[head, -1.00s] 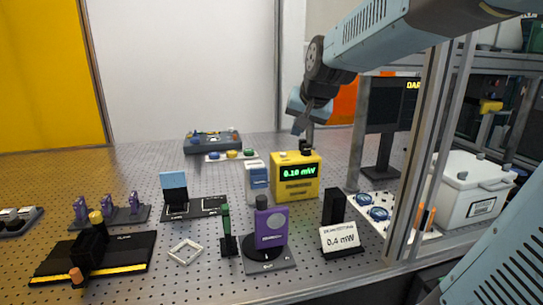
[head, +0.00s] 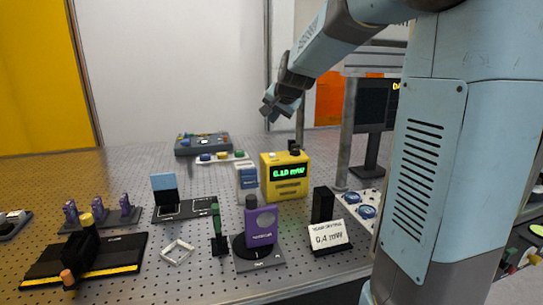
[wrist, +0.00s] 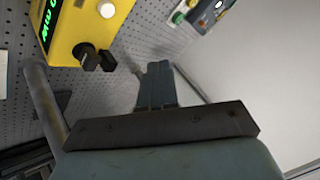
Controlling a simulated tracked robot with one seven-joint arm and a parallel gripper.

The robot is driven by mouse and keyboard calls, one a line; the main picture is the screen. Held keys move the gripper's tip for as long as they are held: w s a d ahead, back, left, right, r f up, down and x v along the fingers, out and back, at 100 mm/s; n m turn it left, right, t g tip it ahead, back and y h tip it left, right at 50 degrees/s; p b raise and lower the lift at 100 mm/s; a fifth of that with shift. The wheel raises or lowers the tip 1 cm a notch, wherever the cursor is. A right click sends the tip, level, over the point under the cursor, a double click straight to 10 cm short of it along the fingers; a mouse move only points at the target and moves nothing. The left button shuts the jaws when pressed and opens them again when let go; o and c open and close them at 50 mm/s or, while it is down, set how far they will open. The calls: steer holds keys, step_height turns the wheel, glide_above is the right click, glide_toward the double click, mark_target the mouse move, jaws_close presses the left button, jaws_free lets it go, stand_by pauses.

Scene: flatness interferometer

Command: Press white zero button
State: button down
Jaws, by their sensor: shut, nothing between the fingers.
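The yellow meter (head: 285,188) stands on the perforated table with a green display that reads about 0.10 mW. The wrist view shows its top (wrist: 88,22) at the upper left, with a round white button (wrist: 106,9) and a black knob (wrist: 88,56) beside it. My gripper (head: 268,108) is shut and empty, above and behind the meter in the head view. In the wrist view my gripper's fingers (wrist: 157,72) are together, to the right of the knob and apart from the meter.
A grey post (head: 347,130) stands to the right of the meter. A dark control box (head: 203,143) sits behind left.

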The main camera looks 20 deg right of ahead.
mark_target(274, 155)
steer(key=shift+f, duration=4.4)
steer(key=shift+f, duration=0.8)
steer(key=shift+r, duration=0.9)
steer(key=shift+r, duration=2.5)
